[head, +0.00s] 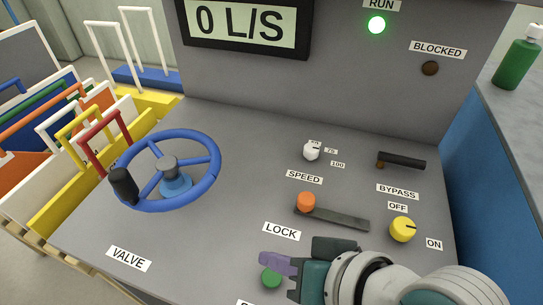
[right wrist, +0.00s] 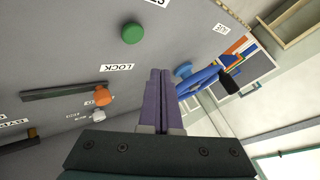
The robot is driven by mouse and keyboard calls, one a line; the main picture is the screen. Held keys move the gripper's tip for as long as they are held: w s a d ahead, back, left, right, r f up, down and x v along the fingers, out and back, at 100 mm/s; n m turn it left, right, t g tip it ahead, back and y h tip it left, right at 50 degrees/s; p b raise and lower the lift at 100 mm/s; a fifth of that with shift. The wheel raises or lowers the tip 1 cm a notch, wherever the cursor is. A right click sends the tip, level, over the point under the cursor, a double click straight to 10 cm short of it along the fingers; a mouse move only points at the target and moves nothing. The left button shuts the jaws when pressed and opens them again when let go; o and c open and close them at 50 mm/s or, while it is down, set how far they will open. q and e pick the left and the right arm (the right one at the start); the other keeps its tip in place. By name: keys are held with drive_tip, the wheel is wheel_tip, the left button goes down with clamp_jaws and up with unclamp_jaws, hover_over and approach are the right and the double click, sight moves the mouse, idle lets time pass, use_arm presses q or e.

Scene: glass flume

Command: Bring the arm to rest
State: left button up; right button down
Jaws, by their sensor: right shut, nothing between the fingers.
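My right gripper (head: 266,259) is at the lower middle of the head view, its purple fingers over the front of the grey panel. In the right wrist view its fingers (right wrist: 160,98) are shut together with nothing between them. The fingers are near a green button (head: 270,279); the wrist view shows the button (right wrist: 131,33) apart from them. The right arm comes in from the lower right corner and hides part of the panel's front. My left gripper is not in view.
The panel (head: 240,235) carries a blue valve wheel (head: 205,185), an orange lock knob (head: 306,201), a yellow knob (head: 403,229) and a black bypass lever (head: 402,160). The display (head: 245,23) reads 0 L/S; the RUN lamp (head: 377,25) glows green. A green bottle (head: 516,62) stands right.

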use_arm(q)
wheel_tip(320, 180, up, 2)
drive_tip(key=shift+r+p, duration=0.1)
drive_tip(key=shift+p, duration=0.5)
use_arm(e)
wheel_tip(320, 180, up, 2)
drive_tip(key=s+d+r+n+g+h+p, duration=0.1)
drive_tip(key=s+d+r+h, duration=0.2)
drive_tip(key=s+d+r, duration=0.45)
drive_tip(key=s+d+r+g+h, duration=0.2)
drive_tip(key=s+d+r+h, duration=0.25)
drive_tip(key=d, duration=0.65)
use_arm(q)
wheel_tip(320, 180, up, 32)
drive_tip(key=p, duration=3.1)
use_arm(e)
wheel_tip(320, 180, up, 30)
drive_tip(key=shift+s+a+f+y, duration=0.15)
drive_tip(key=shift+s+a+y, duration=0.05)
drive_tip(key=shift+a+y, duration=0.25)
